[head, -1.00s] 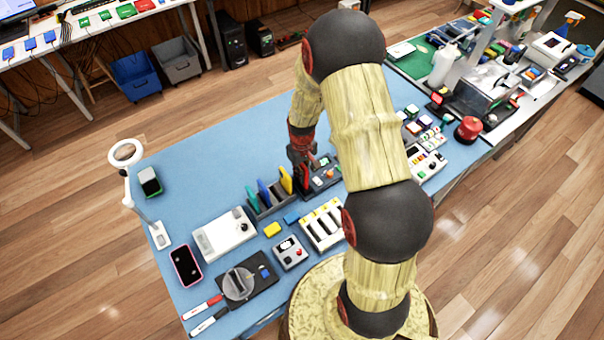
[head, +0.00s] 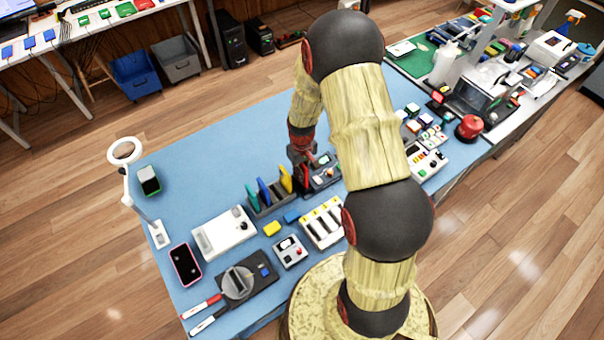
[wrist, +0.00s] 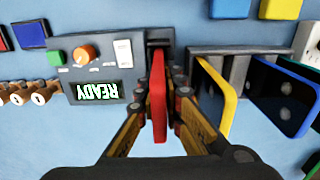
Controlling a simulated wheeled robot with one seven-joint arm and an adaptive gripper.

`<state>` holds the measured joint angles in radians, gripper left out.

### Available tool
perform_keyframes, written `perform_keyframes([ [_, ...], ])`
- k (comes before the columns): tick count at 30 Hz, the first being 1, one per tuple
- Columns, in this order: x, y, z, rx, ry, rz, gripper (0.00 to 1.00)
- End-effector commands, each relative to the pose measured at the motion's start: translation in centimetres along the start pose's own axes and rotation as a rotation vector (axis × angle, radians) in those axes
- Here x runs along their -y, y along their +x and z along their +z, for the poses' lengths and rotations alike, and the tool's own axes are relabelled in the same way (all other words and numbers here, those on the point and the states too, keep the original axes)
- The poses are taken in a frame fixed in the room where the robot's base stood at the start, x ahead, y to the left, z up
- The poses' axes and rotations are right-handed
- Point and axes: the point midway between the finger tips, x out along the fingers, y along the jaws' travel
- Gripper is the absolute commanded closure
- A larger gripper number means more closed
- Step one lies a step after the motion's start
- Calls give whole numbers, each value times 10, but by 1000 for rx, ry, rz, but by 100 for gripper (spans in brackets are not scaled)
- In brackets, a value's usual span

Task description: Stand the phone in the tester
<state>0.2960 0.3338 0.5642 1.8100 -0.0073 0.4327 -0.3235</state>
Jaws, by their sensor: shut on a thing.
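My gripper (wrist: 155,115) is shut on a red phone (wrist: 159,95), which stands on edge between the two fingers in the wrist view. The tester (wrist: 100,62) is a grey box with an orange knob, a green button and a display reading READY, upside down in this view. The phone's far end is at the dark slot part (wrist: 160,38) on the tester's side; I cannot tell how deep it sits. In the head view my gripper (head: 304,163) is over the left end of the tester (head: 324,178), and my arm hides part of the area.
A phone rack (head: 268,208) with green, blue and yellow phones stands close beside the gripper. A white box (head: 223,234), a slotted tray (head: 322,224) and a pink-edged phone (head: 185,264) lie nearer. The blue table's far left part (head: 220,160) is clear.

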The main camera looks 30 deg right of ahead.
Motion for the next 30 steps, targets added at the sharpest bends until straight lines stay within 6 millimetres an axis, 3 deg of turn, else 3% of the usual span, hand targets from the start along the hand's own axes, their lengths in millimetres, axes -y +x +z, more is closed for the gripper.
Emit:
perform_keyframes([
  [11, 0, 0, 0, 0, 0, 0, 71],
  [18, 0, 0, 0, 1, 0, 0, 70],
  [24, 0, 0, 0, 0, 0, 0, 58],
  [30, 0, 0, 0, 0, 0, 0, 58],
])
